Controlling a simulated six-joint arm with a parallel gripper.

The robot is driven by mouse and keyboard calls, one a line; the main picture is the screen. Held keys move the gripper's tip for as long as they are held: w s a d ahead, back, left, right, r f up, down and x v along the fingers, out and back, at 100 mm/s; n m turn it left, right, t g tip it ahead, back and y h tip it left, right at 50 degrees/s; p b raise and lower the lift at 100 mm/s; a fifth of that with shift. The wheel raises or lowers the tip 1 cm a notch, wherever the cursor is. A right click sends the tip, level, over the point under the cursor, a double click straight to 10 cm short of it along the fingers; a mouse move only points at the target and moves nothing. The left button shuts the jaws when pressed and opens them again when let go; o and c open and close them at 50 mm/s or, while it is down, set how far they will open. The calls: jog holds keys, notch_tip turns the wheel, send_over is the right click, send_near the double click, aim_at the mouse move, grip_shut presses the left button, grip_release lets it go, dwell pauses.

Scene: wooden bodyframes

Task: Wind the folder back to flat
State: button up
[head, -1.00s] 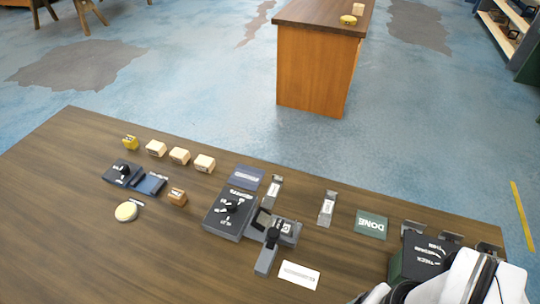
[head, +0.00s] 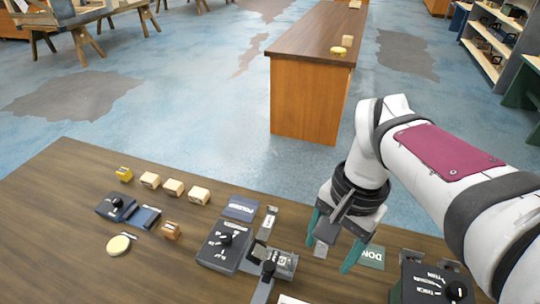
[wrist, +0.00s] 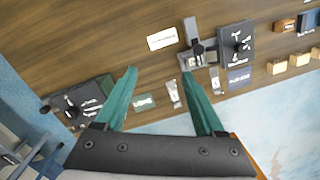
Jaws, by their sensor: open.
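The folder looks to be the grey device with a dark-knobbed arm (head: 268,268) at the front centre of the bench, joined to a dark box with a dial (head: 225,243). It also shows at the top of the wrist view (wrist: 200,47), beside the dial box (wrist: 237,44). The dial's small lettering is too small to read surely. My gripper (head: 332,241) is open, its teal fingers wide apart and empty, above the bench to the right of the folder. In the wrist view my gripper (wrist: 158,70) points at the bench, with the folder beyond the right fingertip.
A labelled metal strip (wrist: 173,94) stands below my gripper, near a green DONE plate (head: 373,257). A dark control box (head: 428,284) is at right. Wooden blocks (head: 173,187), a blue plate (head: 240,208) and a round disc (head: 119,245) lie left. Bare bench is at front left.

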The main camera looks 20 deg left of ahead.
jog(key=w+a, duration=0.6)
jog(key=a, duration=0.2)
jog(key=h, duration=0.1)
send_over(226, 236)
notch_tip(226, 236, down, 7)
jog(key=shift+n+t, duration=0.3)
jog(key=shift+n, duration=0.1)
notch_tip(226, 236, down, 16)
jog(key=shift+r, duration=0.2)
grip_shut()
